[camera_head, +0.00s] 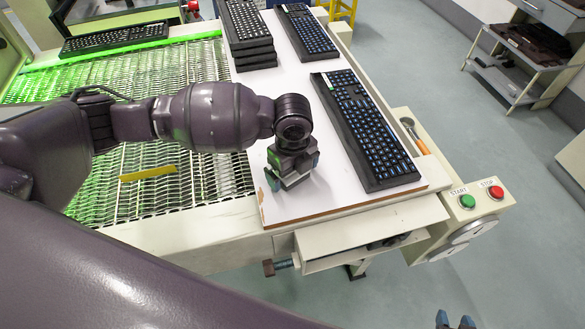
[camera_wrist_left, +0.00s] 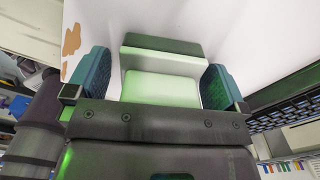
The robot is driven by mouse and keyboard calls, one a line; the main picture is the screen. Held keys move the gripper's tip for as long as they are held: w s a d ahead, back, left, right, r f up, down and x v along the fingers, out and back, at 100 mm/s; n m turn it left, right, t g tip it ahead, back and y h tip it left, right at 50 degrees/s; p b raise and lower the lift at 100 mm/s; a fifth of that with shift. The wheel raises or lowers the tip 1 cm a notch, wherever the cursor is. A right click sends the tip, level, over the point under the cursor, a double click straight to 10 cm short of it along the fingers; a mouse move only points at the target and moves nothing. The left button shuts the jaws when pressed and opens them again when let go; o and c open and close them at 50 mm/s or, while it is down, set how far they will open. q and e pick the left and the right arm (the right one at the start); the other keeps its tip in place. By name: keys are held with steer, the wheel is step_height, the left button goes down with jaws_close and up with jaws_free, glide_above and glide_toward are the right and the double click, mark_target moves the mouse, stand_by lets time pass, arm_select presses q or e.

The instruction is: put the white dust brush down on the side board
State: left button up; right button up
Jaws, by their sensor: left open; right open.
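The white dust brush (camera_wrist_left: 160,88) shows in the left wrist view as a pale block with a dark green-grey strip along its far edge. It is between the two fingers of my left gripper (camera_wrist_left: 158,82), with a gap on each side. The white board (camera_wrist_left: 240,30) is behind it; whether the brush rests on the board is hard to tell. In the head view my left gripper (camera_head: 292,178) is open, low over the board's near left corner, and mostly hides the brush. My right gripper (camera_head: 456,321) is open and empty at the bottom edge, away from the table.
A black keyboard (camera_head: 365,130) lies on the white board right of my left gripper. Another keyboard (camera_head: 307,32) and a keyboard stack (camera_head: 248,35) are farther back. Metal mesh (camera_head: 150,75) is on the left. An orange-handled tool (camera_head: 416,138) and START/STOP buttons (camera_head: 467,201) are on the right.

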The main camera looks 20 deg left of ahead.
arm_select(q)
steer(key=shift+r, duration=0.1)
step_height(320, 180, up, 10)
steer(key=shift+r+p, duration=0.25)
steer(key=shift+p, duration=0.7)
steer(key=shift+r, duration=0.85)
arm_select(e)
steer(key=shift+s+r, duration=0.45)
steer(key=shift+s, duration=0.05)
steer(key=shift+w+r, duration=0.1)
